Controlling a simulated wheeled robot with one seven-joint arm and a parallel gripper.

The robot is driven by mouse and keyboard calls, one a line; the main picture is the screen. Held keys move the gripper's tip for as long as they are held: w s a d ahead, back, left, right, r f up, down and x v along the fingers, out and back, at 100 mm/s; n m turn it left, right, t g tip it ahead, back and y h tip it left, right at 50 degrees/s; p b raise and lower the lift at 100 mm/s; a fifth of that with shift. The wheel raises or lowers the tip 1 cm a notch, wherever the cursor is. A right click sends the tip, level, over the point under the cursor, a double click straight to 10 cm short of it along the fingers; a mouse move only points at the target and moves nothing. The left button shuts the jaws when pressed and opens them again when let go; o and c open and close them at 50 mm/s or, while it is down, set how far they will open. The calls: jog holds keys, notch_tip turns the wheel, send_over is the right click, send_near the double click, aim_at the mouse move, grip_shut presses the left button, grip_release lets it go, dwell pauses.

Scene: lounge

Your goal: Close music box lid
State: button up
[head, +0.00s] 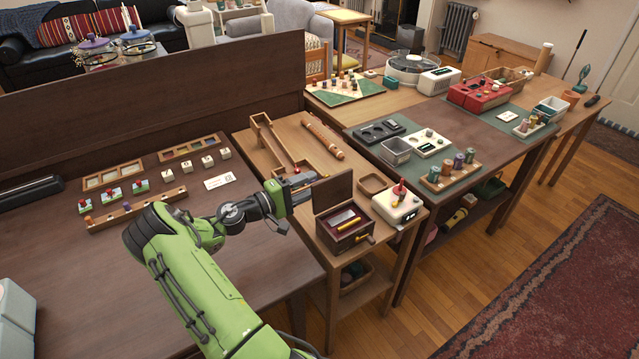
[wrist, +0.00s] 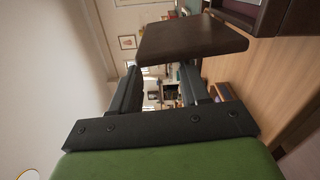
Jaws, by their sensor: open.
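The music box (head: 345,232) is a dark red-brown wooden box near the front edge of the small middle table. Its lid (head: 333,193) stands raised at the back, and a yellow cylinder shows inside. My gripper (head: 314,180) is open and empty, just left of and behind the raised lid. In the wrist view the lid (wrist: 192,40) is a dark slab crossing in front of the fingers (wrist: 160,80), and part of the box (wrist: 255,16) shows at the upper right. I cannot tell whether a finger touches the lid.
A white device with a red knob (head: 397,205) stands close to the right of the box, with a wooden tray (head: 376,184) behind it. A wooden marble track (head: 275,145) and a flute (head: 323,138) lie behind my gripper. The floor in front is clear.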

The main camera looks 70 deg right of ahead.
aim_at(330, 190)
jog(key=x, duration=0.4)
grip_shut()
